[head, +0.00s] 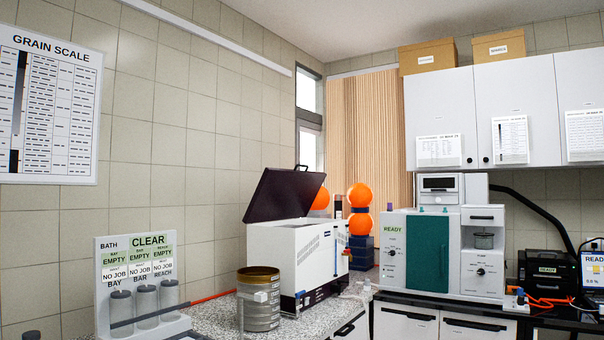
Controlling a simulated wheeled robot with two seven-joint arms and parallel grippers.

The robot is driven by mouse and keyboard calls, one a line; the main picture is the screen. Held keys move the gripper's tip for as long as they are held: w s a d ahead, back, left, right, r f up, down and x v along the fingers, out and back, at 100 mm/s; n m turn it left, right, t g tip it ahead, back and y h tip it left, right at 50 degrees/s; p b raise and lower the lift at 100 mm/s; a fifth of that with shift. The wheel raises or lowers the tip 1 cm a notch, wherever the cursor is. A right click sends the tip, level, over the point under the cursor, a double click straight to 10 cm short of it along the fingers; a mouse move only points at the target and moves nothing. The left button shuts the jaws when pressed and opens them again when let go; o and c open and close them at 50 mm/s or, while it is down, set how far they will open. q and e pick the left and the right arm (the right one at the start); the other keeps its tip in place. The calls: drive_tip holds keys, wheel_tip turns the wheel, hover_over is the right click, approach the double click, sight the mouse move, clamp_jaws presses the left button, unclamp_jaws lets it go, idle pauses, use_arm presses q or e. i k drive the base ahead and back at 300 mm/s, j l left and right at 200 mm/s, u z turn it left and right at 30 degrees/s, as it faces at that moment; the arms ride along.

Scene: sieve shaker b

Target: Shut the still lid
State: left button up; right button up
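A white box-shaped unit (282,252), which I take to be the still, stands on the speckled counter in the middle of the view. Its dark lid (284,194) is raised and tilted, well apart from the body on the right side. The inside of the box is hidden from this height. Neither of my grippers shows in the head view.
A stack of sieves (259,297) stands on the counter (215,313) in front of the box. A rack of jars (140,285) is at left. Orange spheres (359,195) stand behind the box. A white machine with a green door (427,252) is at right.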

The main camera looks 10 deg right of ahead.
sight(279, 194)
drive_tip(key=z, duration=1.45)
drive_tip(key=i, duration=2.45)
drive_tip(key=i+l, duration=0.1)
drive_tip(key=i, duration=2.4)
drive_tip(key=u, duration=3.85)
